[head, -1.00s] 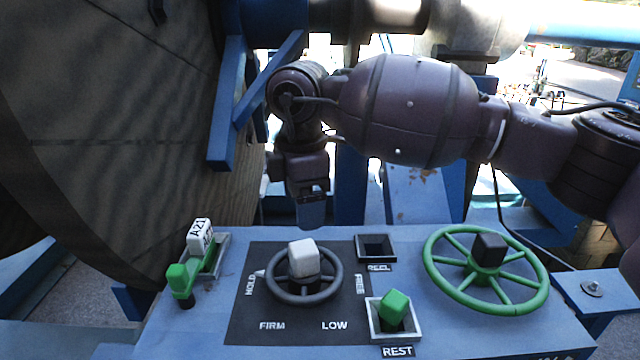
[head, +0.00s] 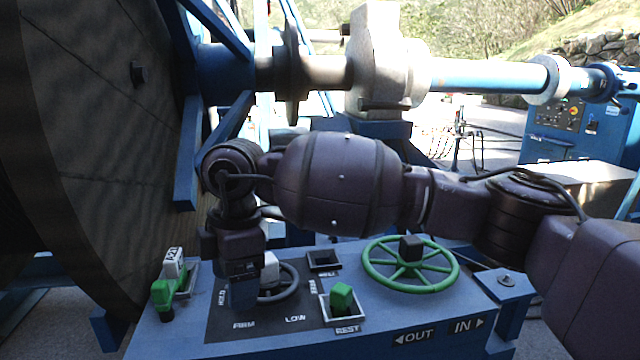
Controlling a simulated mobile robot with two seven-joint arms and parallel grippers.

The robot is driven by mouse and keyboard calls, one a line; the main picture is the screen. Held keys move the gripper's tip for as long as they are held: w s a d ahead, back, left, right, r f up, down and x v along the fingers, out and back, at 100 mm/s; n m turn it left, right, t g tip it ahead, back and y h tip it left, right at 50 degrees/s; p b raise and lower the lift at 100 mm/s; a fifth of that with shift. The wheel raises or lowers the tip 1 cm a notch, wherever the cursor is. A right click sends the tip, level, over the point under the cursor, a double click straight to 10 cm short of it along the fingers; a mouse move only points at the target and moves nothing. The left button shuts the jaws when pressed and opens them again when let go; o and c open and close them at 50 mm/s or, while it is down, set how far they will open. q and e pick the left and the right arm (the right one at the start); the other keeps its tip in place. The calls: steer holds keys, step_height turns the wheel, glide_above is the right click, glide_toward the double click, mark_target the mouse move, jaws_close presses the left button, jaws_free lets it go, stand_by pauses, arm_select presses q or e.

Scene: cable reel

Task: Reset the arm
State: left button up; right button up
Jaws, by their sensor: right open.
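My right gripper (head: 243,297) points down over the left part of the dark plate (head: 262,326) on the blue control panel. It is open, and nothing shows between its fingers. It hides part of the grey handwheel (head: 291,281) with the white knob (head: 270,268); I cannot tell whether it touches the wheel. My right arm (head: 335,182) reaches in from the right, above the panel. My left gripper is out of view.
A green block (head: 341,296) sits in the REST socket; the REEL socket (head: 323,260) is empty. The green handwheel (head: 411,265) is at the right. A lever with a green handle (head: 162,294) and white tag (head: 173,262) is at the left, beside the big reel (head: 90,140).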

steer(key=s+a+r+n+g+y, duration=0.25)
steer(key=s+a+g+y, duration=0.45)
steer(key=y, duration=0.7)
steer(key=w+d+r+m+t+y, duration=0.1)
steer(key=w+d+m+t+y, duration=0.25)
steer(key=d+m+t, duration=0.5)
steer(key=w+d+r+m+t+y, duration=0.1)
steer(key=w+d+m+t+y, duration=0.35)
steer(key=t, duration=0.75)
steer(key=d+f+m+t+h, duration=0.4)
steer(key=d+f+m+h, duration=1.2)
steer(key=d+h, duration=0.5)
steer(key=s+d+f+n+g+h, duration=0.1)
steer(key=s+d+f+g, duration=0.3)
steer(key=s+f, duration=0.3)
steer(key=s+d+f+n+g+h, duration=0.1)
steer(key=s+d+f+g, duration=0.4)
steer(key=s, duration=0.5)
steer(key=s+d+f+g+h, duration=0.1)
steer(key=s+d+f+g, duration=0.3)
steer(key=s+f, duration=0.3)
steer(key=w+f+n+t, duration=0.1)
steer(key=w+f+t, duration=0.5)
steer(key=f+t, duration=0.2)
steer(key=shift+f+y, duration=0.3)
steer(key=shift+f, duration=0.25)
